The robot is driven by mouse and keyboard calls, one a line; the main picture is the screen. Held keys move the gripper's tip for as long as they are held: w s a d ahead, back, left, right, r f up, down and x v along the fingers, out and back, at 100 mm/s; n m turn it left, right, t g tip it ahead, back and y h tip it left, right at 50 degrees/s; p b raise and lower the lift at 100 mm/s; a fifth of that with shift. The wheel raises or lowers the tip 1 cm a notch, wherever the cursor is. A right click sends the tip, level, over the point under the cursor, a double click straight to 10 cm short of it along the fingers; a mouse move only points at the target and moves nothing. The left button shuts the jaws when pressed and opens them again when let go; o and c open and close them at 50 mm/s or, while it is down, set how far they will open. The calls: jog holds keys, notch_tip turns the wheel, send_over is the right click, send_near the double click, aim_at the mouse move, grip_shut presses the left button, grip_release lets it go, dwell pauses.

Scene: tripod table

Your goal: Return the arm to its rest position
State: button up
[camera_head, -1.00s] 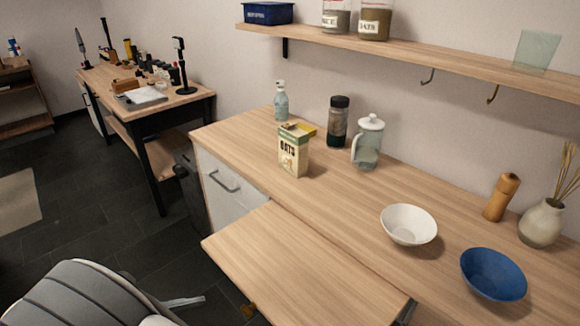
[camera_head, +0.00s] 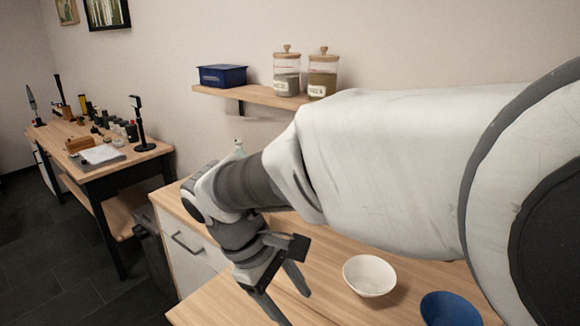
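My arm (camera_head: 380,170) stretches across the right and middle of the head view, white with dark grey joints. It bends down at the wrist over the wooden counter. My gripper (camera_head: 293,305) hangs there pointing down, left of the white bowl (camera_head: 370,275). Its two dark fingers are spread apart, and I see nothing between them. I cannot tell whether the tips touch the wood. The arm hides much of the counter and the right part of the shelf; the oats box is not visible.
A blue bowl (camera_head: 449,309) stands right of the white bowl. A bottle top (camera_head: 239,147) shows behind the arm. The wall shelf (camera_head: 225,92) holds a blue box (camera_head: 222,75) and two jars (camera_head: 287,72). A cluttered side table (camera_head: 62,135) stands left; dark floor (camera_head: 45,240) is open there.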

jog(key=s+d+r+m+t+y+p, duration=0.2)
jog(key=s+d+r+m, duration=0.1)
jog(key=d+r+m, duration=0.2)
jog(key=s+d+r+m+t+y+p, duration=0.2)
jog(key=d+r+m, duration=0.3)
jog(key=d, duration=0.3)
jog(key=shift+s+d+m+t+y, duration=0.3)
jog(key=shift+s+m+t+y, duration=0.2)
jog(key=shift+s+m+t, duration=0.3)
